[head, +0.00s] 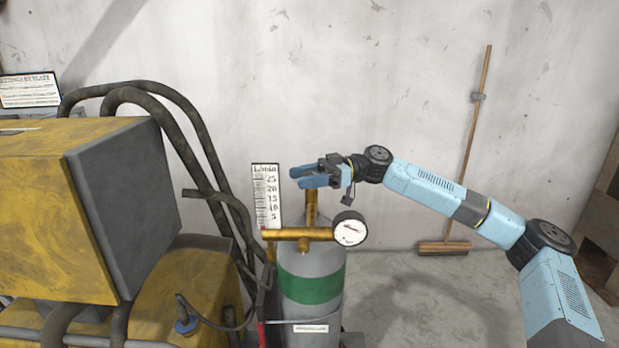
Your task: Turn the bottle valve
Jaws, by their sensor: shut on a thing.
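The gas bottle (312,262) is a grey cylinder with a green band, standing upright at the middle of the head view. A brass valve body (311,212) rises from its top, with a brass regulator pipe (292,234) running across in front. A round pressure gauge (349,230) sits at the pipe's right end. My gripper (303,176) comes in from the right, its blue fingers at the top of the valve. It is shut on the bottle valve; the fingers and wrist hide the valve's handle.
A flow scale (265,196) marked L/min stands just left of the valve. A yellow machine (60,200) with dark hoses (185,105) fills the left side. A broom (468,160) leans on the back wall.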

